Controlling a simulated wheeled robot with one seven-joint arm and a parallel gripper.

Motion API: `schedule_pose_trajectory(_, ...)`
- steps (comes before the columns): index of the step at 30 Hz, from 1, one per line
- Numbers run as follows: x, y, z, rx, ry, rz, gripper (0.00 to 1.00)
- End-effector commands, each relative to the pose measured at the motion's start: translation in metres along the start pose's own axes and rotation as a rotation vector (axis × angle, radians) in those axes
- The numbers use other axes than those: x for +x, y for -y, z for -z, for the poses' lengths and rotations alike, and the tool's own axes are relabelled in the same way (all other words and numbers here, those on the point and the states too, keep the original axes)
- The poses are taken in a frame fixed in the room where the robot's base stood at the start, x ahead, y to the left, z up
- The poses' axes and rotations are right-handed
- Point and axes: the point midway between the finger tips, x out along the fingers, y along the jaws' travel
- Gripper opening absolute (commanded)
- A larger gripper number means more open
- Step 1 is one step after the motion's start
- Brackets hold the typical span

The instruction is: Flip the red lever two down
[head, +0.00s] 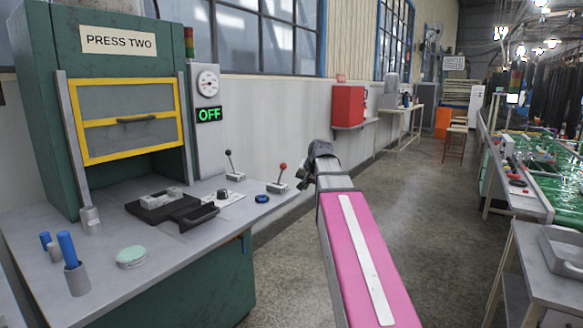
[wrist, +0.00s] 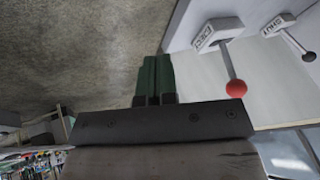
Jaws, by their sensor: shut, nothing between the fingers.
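The red lever (head: 283,167) is a thin stick with a red ball on top. It stands up from a small light base at the right end of the press bench, leaning slightly right. In the wrist view its red ball (wrist: 236,88) is right of my fingers, with a labelled white base above. My gripper (head: 304,178) is just right of the lever, beside the bench edge, apart from it. In the wrist view my gripper (wrist: 154,75) has its dark green fingers together and empty, over the floor. The fingertips are hard to make out in the head view.
A black-knobbed lever (head: 230,163) stands left of the red one and also shows in the wrist view (wrist: 296,40). A blue button (head: 262,199) and a dial (head: 222,194) are in front. The press display (head: 209,115) reads OFF. The floor aisle (head: 420,200) is clear.

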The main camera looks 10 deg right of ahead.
Motion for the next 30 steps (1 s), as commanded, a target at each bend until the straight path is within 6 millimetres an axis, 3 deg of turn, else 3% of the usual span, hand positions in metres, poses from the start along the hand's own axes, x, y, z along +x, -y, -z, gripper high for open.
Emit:
schedule_pose_trajectory(1, -0.014, 0.005, 0.013, 0.009, -0.019, 0.012, 0.00)
schedule_pose_trajectory(6, -0.054, 0.017, 0.040, 0.040, -0.064, 0.048, 0.00)
schedule_pose_trajectory(12, -0.086, 0.026, 0.059, 0.063, -0.099, 0.075, 0.00)
schedule_pose_trajectory(18, -0.096, 0.029, 0.064, 0.070, -0.109, 0.085, 0.00)
schedule_pose_trajectory(30, -0.092, 0.029, 0.065, 0.070, -0.108, 0.084, 0.00)
